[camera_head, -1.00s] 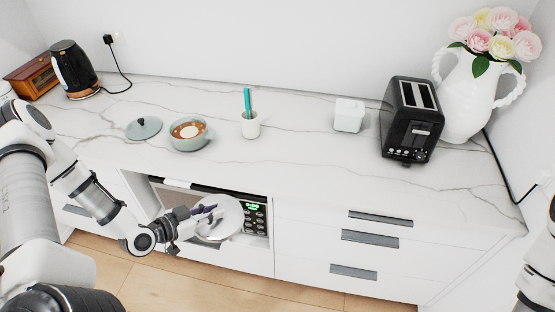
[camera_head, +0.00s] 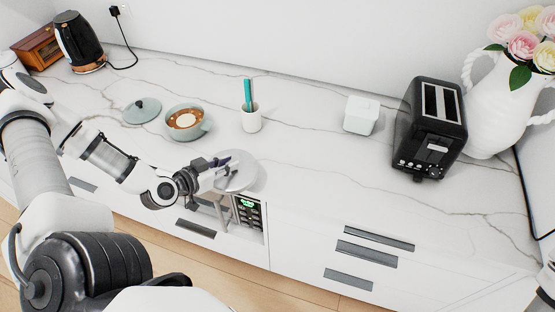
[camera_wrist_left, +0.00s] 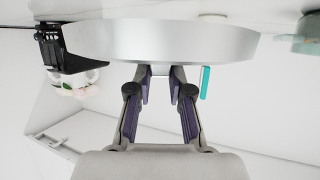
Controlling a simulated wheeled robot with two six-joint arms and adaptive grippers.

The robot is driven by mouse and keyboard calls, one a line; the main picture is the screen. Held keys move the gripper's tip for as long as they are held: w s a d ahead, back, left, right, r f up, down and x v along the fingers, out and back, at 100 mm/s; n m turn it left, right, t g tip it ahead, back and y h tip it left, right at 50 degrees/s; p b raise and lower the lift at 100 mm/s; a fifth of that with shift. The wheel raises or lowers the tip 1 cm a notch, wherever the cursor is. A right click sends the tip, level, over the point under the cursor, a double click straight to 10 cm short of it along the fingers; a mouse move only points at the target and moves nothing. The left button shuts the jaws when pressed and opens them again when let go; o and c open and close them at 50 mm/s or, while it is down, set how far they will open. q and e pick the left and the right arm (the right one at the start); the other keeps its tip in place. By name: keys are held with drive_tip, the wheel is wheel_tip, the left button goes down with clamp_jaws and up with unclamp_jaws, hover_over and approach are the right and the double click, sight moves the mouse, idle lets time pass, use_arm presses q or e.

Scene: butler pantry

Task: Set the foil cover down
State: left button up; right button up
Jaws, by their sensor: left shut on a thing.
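The foil cover (camera_head: 238,173) is a round silver disc. My left gripper (camera_head: 222,163) is shut on its near-left edge and holds it at the front edge of the counter, above the built-in microwave (camera_head: 249,214). The wrist view shows the foil cover (camera_wrist_left: 160,42) edge-on as a wide silver band with a smooth rim, beyond the fingertips of my left gripper (camera_wrist_left: 160,76). Whether the cover touches the counter is not clear. My right gripper is out of view.
The marble counter (camera_head: 310,165) is bare right of the cover. Behind stand a pot (camera_head: 185,125), its lid (camera_head: 142,110) and a white cup (camera_head: 251,122) with teal utensils. Further right are a white box (camera_head: 361,115), a black toaster (camera_head: 430,128) and a white vase (camera_head: 492,112).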

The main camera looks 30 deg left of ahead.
sight(248, 164)
use_arm(q)
drive_tip(key=w+d+b, duration=0.1)
drive_tip(key=w+d, duration=0.1)
drive_tip(key=w, duration=0.1)
drive_tip(key=w+d+f+b, duration=0.1)
drive_tip(key=w, duration=0.1)
drive_tip(key=shift+d+b, duration=0.1)
drive_tip(key=shift+b, duration=0.2)
drive_tip(key=w+d, duration=0.1)
drive_tip(key=w, duration=0.1)
drive_tip(key=w+d, duration=0.1)
drive_tip(key=w, duration=0.1)
drive_tip(key=w+d, duration=0.1)
drive_tip(key=shift+w+d, duration=0.3)
drive_tip(key=shift+w, duration=0.1)
drive_tip(key=f, duration=0.1)
drive_tip(key=f+p, duration=0.1)
drive_tip(key=f, duration=0.1)
drive_tip(key=shift+w+d+f, duration=0.1)
drive_tip(key=shift+w+f, duration=0.15)
drive_tip(key=shift+f, duration=0.35)
drive_tip(key=o, duration=0.7)
drive_tip(key=shift+o, duration=0.2)
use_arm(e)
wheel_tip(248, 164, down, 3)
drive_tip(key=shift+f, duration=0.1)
